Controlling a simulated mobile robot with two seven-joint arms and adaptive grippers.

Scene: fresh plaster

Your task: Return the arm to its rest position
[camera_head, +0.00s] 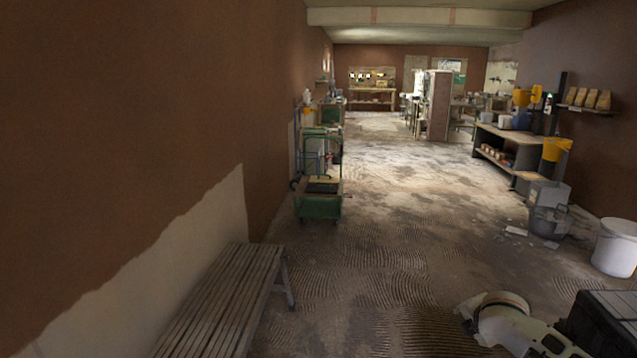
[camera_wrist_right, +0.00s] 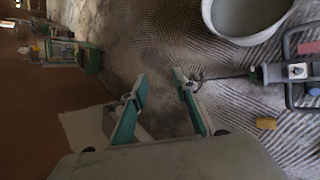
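My right arm (camera_head: 507,327) shows as a white link at the bottom right of the head view; its hand is out of that view. In the right wrist view, my right gripper (camera_wrist_right: 160,76) has its two green-edged fingers spread apart. Nothing is between them, only the floor behind. A mixer-like tool (camera_wrist_right: 296,71) lies to the right, its shaft reaching toward the right finger; I cannot tell how close it is. My left arm and gripper are in neither view.
A slatted bench (camera_head: 222,302) stands at the lower left by the wall. A green cart (camera_head: 319,207) is beyond it. A white bucket (camera_head: 615,247) and grey bins (camera_head: 548,219) stand on the right, near a workbench (camera_head: 508,138). The middle floor is open. A bucket (camera_wrist_right: 245,36) also shows in the wrist view.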

